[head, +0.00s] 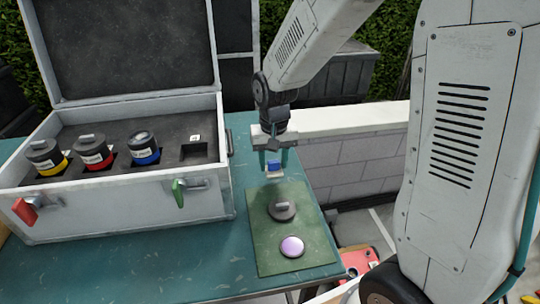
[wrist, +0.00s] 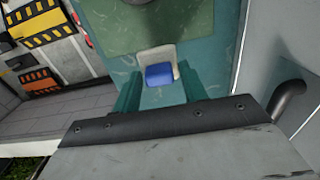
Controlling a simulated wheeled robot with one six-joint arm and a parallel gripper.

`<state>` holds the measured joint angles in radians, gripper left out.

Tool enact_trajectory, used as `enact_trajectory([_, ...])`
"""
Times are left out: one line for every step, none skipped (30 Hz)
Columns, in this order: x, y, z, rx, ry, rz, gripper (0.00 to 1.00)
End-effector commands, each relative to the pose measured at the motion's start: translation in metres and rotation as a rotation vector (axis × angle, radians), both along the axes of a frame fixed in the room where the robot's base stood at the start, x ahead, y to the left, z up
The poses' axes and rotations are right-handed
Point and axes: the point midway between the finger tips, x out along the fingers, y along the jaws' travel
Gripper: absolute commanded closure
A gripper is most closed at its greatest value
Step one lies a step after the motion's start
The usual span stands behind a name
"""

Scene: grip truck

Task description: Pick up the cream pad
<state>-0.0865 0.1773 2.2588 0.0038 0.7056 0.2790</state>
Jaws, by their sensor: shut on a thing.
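The cream pad (head: 275,176) has a blue block-like part on it and sits between the fingers of my gripper (head: 274,160). My gripper is shut on it. In the wrist view the cream pad (wrist: 157,55) shows beyond its blue part, between the two teal fingers of my gripper (wrist: 160,84). It is close to the near-wall edge of the green mat (head: 312,250). I cannot tell surely whether it is clear of the table.
A dark round lid-like piece (head: 282,208) and a purple-topped disc (head: 292,246) lie on the mat. An open grey case (head: 130,202) at left holds yellow, red and blue-banded canisters, with an empty slot at right. A low block wall (head: 350,155) stands behind the table (head: 180,265).

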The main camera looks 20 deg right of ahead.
Motion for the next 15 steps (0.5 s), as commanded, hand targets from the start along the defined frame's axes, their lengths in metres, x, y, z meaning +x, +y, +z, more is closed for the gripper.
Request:
enact_trajectory([-0.013,0.003,0.002,0.0,-0.001,0.001,0.79])
enact_trajectory([-0.02,0.004,0.003,0.0,-0.002,0.001,0.79])
enact_trajectory([-0.03,0.006,0.003,0.0,-0.001,0.002,0.79])
enact_trajectory([-0.037,0.008,0.004,0.001,-0.002,0.002,0.79])
enact_trajectory([-0.044,0.009,0.005,0.001,-0.002,0.002,0.79])
enact_trajectory([-0.053,0.01,0.006,0.001,-0.002,0.001,0.79])
enact_trajectory([-0.059,0.012,0.006,0.001,-0.002,0.001,0.79])
enact_trajectory([-0.065,0.013,0.007,0.001,-0.002,0.001,0.79])
enact_trajectory([-0.072,0.015,0.007,0.001,-0.002,0.002,0.79])
enact_trajectory([-0.078,0.016,0.008,0.001,-0.002,0.002,0.79])
enact_trajectory([-0.083,0.016,0.008,0.001,-0.002,0.001,0.79])
enact_trajectory([-0.088,0.017,0.009,0.001,-0.002,0.0,0.79])
enact_trajectory([-0.092,0.018,0.009,0.001,-0.002,0.0,0.79])
enact_trajectory([-0.096,0.019,0.009,0.001,-0.002,0.001,0.79])
enact_trajectory([-0.1,0.02,0.01,0.001,-0.002,0.001,0.79])
